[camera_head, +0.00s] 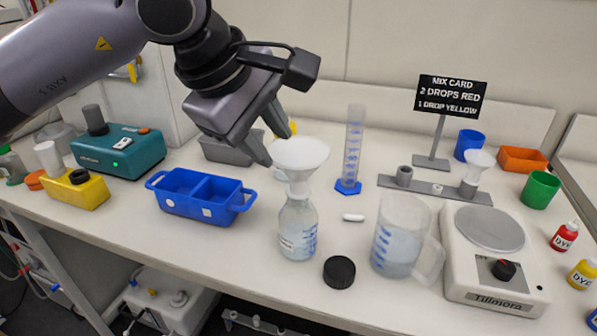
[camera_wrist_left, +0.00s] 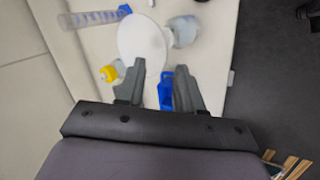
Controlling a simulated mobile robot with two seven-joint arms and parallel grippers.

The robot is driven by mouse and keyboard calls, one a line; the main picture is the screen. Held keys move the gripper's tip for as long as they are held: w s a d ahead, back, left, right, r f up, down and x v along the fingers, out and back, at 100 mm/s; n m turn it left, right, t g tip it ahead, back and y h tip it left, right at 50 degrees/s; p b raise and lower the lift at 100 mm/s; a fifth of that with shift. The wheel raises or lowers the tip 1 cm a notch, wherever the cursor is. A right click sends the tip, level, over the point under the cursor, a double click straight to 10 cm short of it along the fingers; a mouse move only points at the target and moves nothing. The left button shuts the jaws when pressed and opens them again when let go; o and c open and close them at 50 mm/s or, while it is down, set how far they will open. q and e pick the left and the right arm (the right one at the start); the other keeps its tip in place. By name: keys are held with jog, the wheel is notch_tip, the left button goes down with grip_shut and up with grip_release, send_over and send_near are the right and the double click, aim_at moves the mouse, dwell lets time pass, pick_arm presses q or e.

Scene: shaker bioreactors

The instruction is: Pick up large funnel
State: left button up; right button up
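The large white funnel (camera_head: 300,156) stands upright with its stem in the neck of a clear bottle (camera_head: 298,232) of pale liquid. My left gripper (camera_head: 275,146) is open and empty, just behind and left of the funnel's wide rim. In the left wrist view the funnel's round mouth (camera_wrist_left: 143,40) lies just beyond the open fingertips (camera_wrist_left: 158,66), and one fingertip overlaps its edge. I cannot tell whether that finger touches it. A smaller white funnel (camera_head: 479,164) sits in a grey stand at the right. My right gripper is not in view.
A blue divided tray (camera_head: 190,207) lies left of the bottle. A graduated cylinder (camera_head: 353,150) stands behind right. A black cap (camera_head: 339,272), a white stir bar (camera_head: 353,217) and a beaker (camera_head: 400,240) are near the bottle. A stirrer (camera_head: 495,285) stands further right.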

aim_at(283, 164)
pick_arm(q)
jog(key=p+x, duration=0.1)
jog(key=x, duration=0.4)
jog(key=shift+w+f+p, duration=0.1)
jog(key=shift+f+p, duration=0.2)
jog(key=shift+w+d+f, duration=0.1)
jog(key=shift+w+f, duration=0.05)
jog(key=shift+f, duration=0.2)
grip_shut()
